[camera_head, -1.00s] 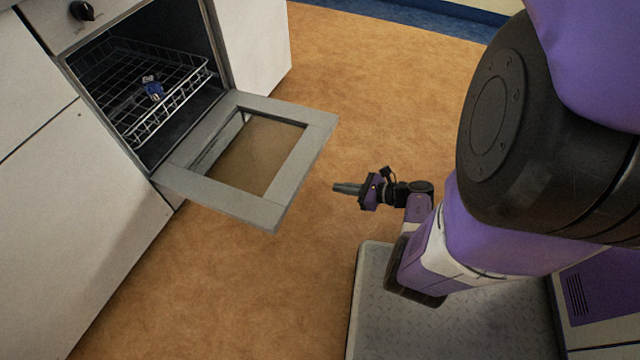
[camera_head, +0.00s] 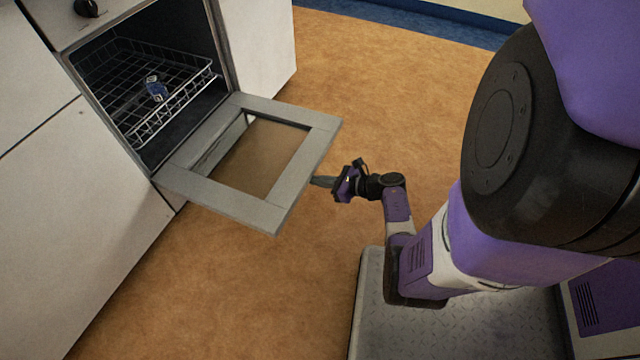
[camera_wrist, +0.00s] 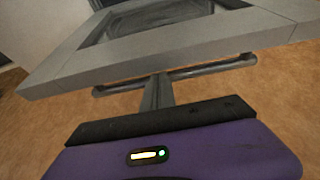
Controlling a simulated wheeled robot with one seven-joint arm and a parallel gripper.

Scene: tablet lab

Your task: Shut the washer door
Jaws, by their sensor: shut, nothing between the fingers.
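The washer door (camera_head: 225,206) is a grey frame with a see-through window, folded down and lying about level in front of the washer's opening. My gripper (camera_head: 318,181) is shut and empty, just off the door's outer right edge and seemingly a little below it. In the wrist view, the door (camera_wrist: 180,55) spans the top, and a grey bar handle (camera_wrist: 215,68) runs along its underside. The shut fingers (camera_wrist: 158,90) point at the handle and overlap its middle; whether they touch it I cannot tell.
Inside the open washer, a wire rack (camera_head: 150,105) holds a small blue and white object (camera_head: 156,88). A dark knob (camera_head: 86,8) sits above the opening. White cabinets (camera_head: 70,230) flank the washer. The brown floor (camera_head: 390,110) around the door is clear.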

